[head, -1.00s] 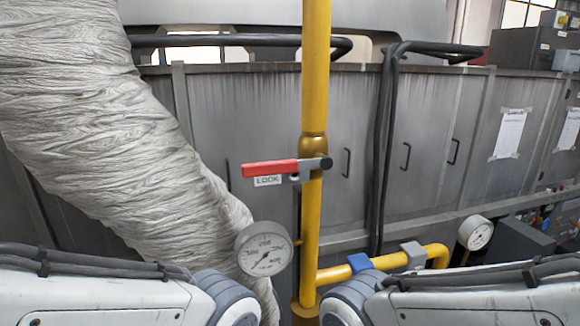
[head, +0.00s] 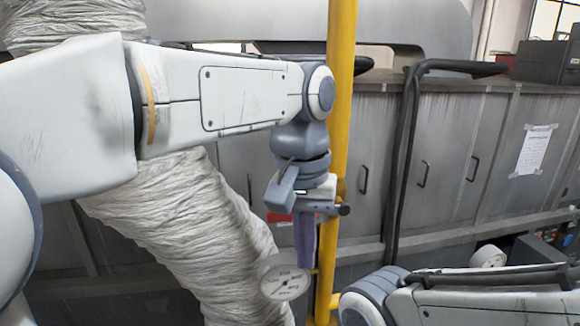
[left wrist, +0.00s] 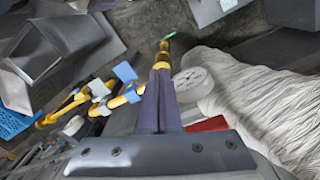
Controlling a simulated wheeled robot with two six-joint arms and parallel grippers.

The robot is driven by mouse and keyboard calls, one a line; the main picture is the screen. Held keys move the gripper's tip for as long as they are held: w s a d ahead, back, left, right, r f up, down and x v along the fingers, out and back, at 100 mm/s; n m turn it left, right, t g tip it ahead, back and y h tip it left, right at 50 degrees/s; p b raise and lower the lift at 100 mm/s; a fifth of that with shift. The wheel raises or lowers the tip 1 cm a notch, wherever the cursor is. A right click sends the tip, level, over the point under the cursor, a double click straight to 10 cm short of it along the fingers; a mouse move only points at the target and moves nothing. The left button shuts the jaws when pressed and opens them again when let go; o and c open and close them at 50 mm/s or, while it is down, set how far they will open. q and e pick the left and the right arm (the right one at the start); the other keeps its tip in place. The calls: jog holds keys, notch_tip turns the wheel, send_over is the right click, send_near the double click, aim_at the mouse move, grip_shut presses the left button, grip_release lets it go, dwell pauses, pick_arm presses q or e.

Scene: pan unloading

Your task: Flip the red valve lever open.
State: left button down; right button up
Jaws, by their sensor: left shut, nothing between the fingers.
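My left gripper (head: 304,262) points downward in front of the yellow pipe, its purple fingers shut with nothing between them. The red valve lever (head: 278,217) is mostly hidden behind it; a short red piece shows left of the fingers, roughly level. The dark valve pivot (head: 343,209) shows to the right of the fingers, by the yellow pipe (head: 341,60). In the left wrist view the red lever (left wrist: 207,124) shows just right of the fingers (left wrist: 159,75). I cannot tell whether they touch. My right gripper is not in view.
A round pressure gauge (head: 285,281) sits below the lever, near my fingertips. A wrinkled wrapped duct (head: 190,230) slants down at left. A second gauge (head: 488,257) is at lower right.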

pick_arm(q)
jog(key=w+a+r+n+p, duration=0.1)
jog(key=w+r+n+p, duration=0.1)
jog(key=r, duration=0.8)
jog(key=w+a+r+n+p, duration=0.2)
jog(key=w+r+n+p, duration=0.1)
jog(key=r, duration=0.7)
jog(key=shift+w+a+r+y+p, duration=0.15)
jog(key=shift+w+r+y+p, duration=0.15)
jog(key=shift+p, duration=0.6)
jog(key=shift+f, duration=0.1)
notch_tip(320, 180, down, 14)
jog(key=shift+b, duration=1.05)
